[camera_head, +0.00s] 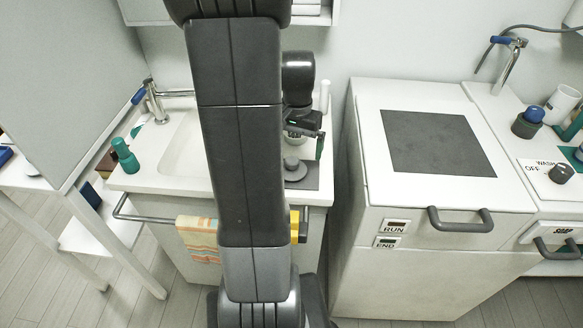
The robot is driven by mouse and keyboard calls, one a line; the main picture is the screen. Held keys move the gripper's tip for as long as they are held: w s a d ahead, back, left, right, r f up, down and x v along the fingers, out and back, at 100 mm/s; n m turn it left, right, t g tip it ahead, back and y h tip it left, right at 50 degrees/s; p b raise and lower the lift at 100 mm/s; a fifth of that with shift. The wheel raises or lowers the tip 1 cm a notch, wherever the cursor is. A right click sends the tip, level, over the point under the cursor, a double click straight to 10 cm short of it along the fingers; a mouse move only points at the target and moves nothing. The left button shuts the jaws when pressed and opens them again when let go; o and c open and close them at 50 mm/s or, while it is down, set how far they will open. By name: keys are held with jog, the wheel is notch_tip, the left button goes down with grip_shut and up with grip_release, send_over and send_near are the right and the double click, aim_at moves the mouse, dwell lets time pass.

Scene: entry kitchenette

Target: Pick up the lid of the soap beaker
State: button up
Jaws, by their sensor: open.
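A grey round piece with a knob on top (293,169), shaped like a lid, lies on a dark mat (304,181) at the right end of the sink counter. I cannot tell for sure that it is the soap beaker's lid. My gripper (303,147) is above and just behind it in the picture, pointing down. Its right finger shows a green pad; its left side is partly hidden by my arm. The jaws are open, and I see nothing held. A pale round thing (295,137) shows between or behind the fingers, too covered to identify.
A green bottle (125,156) stands left of the sink (186,150). A towel (199,238) hangs on the front rail. Right of a gap stands a white cabinet with a dark top panel (436,143).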

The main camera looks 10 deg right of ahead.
aim_at(293, 158)
jog(key=shift+a+f, duration=0.15)
jog(key=shift+f, duration=0.9)
jog(key=shift+a+f, duration=0.2)
jog(key=shift+f, duration=0.85)
jog(key=shift+a+f, duration=0.15)
jog(key=shift+f, duration=0.9)
jog(key=shift+c, duration=0.2)
jog(key=c, duration=1)
